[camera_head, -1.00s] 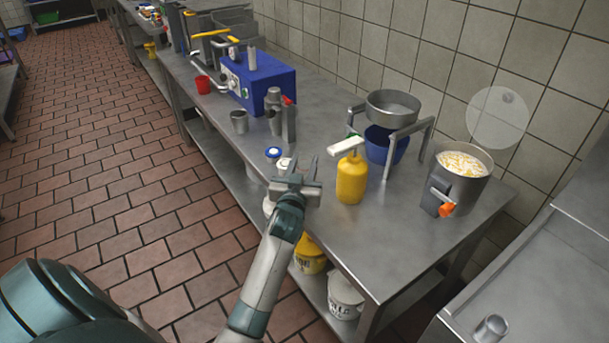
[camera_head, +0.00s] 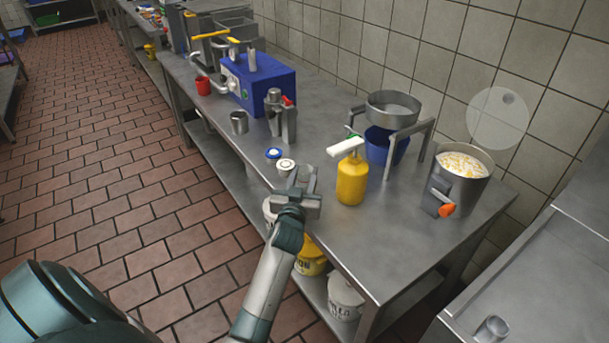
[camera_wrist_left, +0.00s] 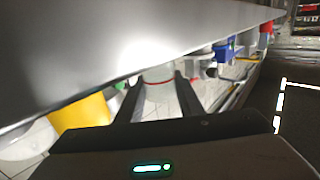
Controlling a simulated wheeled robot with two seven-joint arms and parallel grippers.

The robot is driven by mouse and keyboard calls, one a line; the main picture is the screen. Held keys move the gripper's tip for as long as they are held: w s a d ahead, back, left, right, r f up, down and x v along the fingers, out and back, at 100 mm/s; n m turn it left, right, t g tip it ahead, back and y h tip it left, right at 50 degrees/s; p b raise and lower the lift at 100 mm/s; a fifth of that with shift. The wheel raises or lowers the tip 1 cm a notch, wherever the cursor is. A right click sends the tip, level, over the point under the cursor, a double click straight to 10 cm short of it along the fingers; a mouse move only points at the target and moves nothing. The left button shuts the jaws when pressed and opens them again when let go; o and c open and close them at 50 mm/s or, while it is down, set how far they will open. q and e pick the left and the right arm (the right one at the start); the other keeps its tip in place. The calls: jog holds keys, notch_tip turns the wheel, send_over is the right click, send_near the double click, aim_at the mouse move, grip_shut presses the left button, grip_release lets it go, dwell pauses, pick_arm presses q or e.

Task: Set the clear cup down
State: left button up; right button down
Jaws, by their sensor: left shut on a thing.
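The clear cup (camera_wrist_left: 158,92) shows in the left wrist view as a see-through shape with a thin reddish line, between the two dark fingers. My left gripper (camera_wrist_left: 157,84) is shut on it. In the head view my left gripper (camera_head: 304,178) is over the front edge of the steel counter (camera_head: 325,235), left of the yellow pump bottle. The cup is too clear to make out there. I cannot tell whether its base touches the counter. My right gripper is not in view.
A yellow pump bottle (camera_head: 351,182) stands right of the gripper. White-lidded (camera_head: 285,165) and blue-lidded (camera_head: 273,153) containers are just behind it. A metal cup (camera_head: 239,122) and blue machine (camera_head: 258,84) stand farther back. Bare counter lies front right.

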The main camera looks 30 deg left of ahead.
pick_arm(q)
jog(key=shift+f, duration=0.15)
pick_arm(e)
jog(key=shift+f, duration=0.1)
pick_arm(q)
jog(key=o, duration=1)
jog(key=shift+o, duration=0.2)
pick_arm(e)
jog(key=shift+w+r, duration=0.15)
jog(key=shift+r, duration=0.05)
pick_arm(q)
jog(key=shift+s+d, duration=0.2)
jog(key=shift+s, duration=0.25)
jog(key=v, duration=1.1)
jog(key=shift+b, duration=0.35)
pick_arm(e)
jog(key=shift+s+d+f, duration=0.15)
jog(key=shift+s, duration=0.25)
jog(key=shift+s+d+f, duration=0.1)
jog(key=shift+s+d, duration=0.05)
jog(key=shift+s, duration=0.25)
